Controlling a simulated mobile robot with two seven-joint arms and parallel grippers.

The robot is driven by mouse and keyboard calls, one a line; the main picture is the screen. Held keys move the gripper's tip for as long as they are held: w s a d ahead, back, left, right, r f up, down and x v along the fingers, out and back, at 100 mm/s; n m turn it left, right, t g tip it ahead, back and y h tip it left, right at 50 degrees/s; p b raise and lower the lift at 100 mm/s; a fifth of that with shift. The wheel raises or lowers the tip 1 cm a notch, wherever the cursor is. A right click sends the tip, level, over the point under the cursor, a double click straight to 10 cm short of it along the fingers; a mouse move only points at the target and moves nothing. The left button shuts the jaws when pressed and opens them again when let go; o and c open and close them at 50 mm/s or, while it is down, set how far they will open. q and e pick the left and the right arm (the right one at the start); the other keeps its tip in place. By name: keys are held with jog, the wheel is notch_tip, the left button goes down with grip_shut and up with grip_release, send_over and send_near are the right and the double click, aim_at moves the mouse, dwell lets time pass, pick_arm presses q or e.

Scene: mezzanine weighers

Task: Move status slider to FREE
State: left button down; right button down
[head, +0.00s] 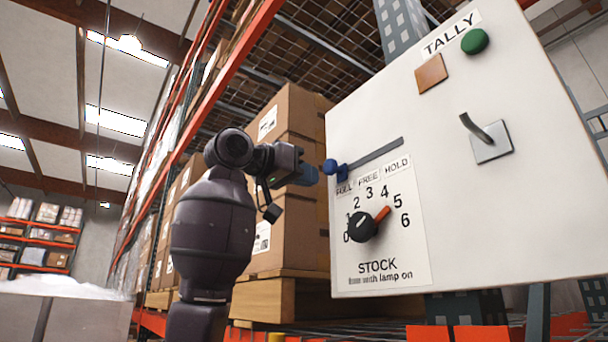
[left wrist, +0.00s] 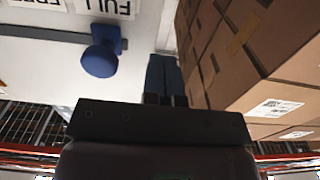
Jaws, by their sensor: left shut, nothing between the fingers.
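The status slider is a blue knob (head: 330,167) on a dark slot (head: 375,154) in the white panel (head: 460,200). It stands at the slot's left end, above the FULL label (head: 344,188); the FREE label (head: 369,178) and HOLD label (head: 397,167) lie to the right. My left gripper (head: 314,176) is shut and empty just left of the knob. In the left wrist view the blue knob (left wrist: 100,55) is left of the shut fingers (left wrist: 164,72), with a visible gap. My right gripper is not in view.
The panel also carries a STOCK dial (head: 362,227) below the slider, a metal lever (head: 484,135), a green button (head: 475,41) and an orange-brown square (head: 431,74). Stacked cardboard boxes (head: 285,180) on a pallet stand behind my left arm.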

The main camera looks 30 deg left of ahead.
aim_at(329, 165)
pick_arm(q)
jog(key=shift+x, duration=0.8)
jog(key=shift+s+d+b, duration=0.25)
jog(key=shift+s+d, duration=0.05)
jog(key=shift+d, duration=0.4)
jog(key=shift+s+d+b, duration=0.25)
jog(key=shift+s+d, duration=0.05)
jog(key=shift+d, duration=0.45)
jog(key=shift+s+d+b, duration=0.2)
jog(key=shift+s+d, duration=0.1)
jog(key=shift+d, duration=0.4)
jog(key=shift+s+d+b, duration=0.15)
jog(key=shift+s+d, duration=0.15)
jog(key=shift+d, duration=0.4)
jog(key=shift+s+d+b, duration=0.2)
jog(key=shift+s+d, duration=0.1)
jog(key=shift+d, duration=0.4)
jog(key=shift+w+a, duration=0.1)
jog(key=shift+a, duration=0.1)
jog(key=shift+w+a, duration=0.2)
jog(key=shift+a, duration=0.35)
jog(key=shift+s, duration=0.1)
jog(key=shift+b+v, duration=0.75)
jog(key=shift+v, duration=1.7)
jog(key=shift+b+v, duration=0.55)
jog(key=shift+v, duration=1.9)
